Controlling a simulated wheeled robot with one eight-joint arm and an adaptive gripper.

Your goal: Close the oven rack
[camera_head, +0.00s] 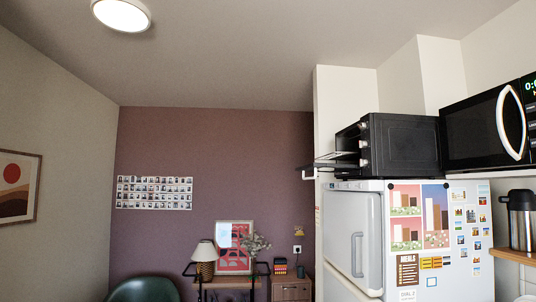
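A black countertop oven (405,146) sits on top of the white fridge at the right, with its front facing left. Its door is open: a flat dark panel (328,165) juts out to the left at the oven's lower front. A thin, light rack (343,156) appears to stick out of the opening just above the door. The oven's inside and how far the rack reaches in are hidden by the side angle. My gripper is not in view.
The white fridge (352,232) has a handle on its front and pictures on its side. A microwave (487,126) is right of the oven. A steel flask (521,220) stands on a shelf. A lamp (204,258) and a green chair (143,289) are low down. Space left of the oven looks clear.

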